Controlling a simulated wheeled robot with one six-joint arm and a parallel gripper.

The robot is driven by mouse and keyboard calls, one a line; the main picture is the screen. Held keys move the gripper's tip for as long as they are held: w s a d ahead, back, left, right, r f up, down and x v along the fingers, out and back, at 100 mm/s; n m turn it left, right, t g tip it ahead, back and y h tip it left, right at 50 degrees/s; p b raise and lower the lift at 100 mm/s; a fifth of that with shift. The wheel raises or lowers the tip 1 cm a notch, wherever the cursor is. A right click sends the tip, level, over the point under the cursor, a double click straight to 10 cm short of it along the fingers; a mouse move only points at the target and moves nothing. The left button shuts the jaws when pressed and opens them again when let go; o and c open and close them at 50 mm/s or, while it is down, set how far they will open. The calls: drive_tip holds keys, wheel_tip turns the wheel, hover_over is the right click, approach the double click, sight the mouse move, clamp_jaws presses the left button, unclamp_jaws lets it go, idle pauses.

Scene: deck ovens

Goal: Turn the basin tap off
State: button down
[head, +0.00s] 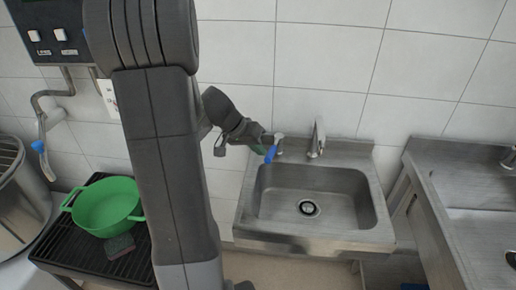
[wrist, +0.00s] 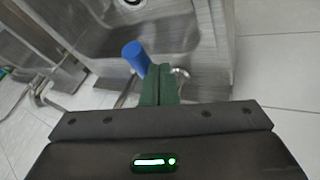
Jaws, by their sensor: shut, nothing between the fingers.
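The steel basin (head: 310,238) is on the tiled wall, with a dark drain in its bottom. Its metal spout (head: 317,138) rises from the back ledge. A blue tap lever (head: 271,153) is at the back left, by a small metal tap body (head: 279,141). My gripper (head: 261,148) is at the lever's left, partly hidden by my arm. In the wrist view, its green fingers (wrist: 160,84) are shut and empty, close beside the blue lever (wrist: 136,56); I cannot tell whether they touch. I see no clear water stream.
A second steel sink unit (head: 440,215) stands at the right. A green pot (head: 105,205) and a dark sponge (head: 120,246) are on a black rack at the left. A control box (head: 48,30) hangs at the upper left. The space above the basin is clear.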

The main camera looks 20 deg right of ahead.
drive_tip(key=shift+s+d+b, duration=0.8)
drive_tip(key=shift+s+b, duration=0.25)
drive_tip(key=shift+b, duration=0.8)
drive_tip(key=shift+w, duration=0.1)
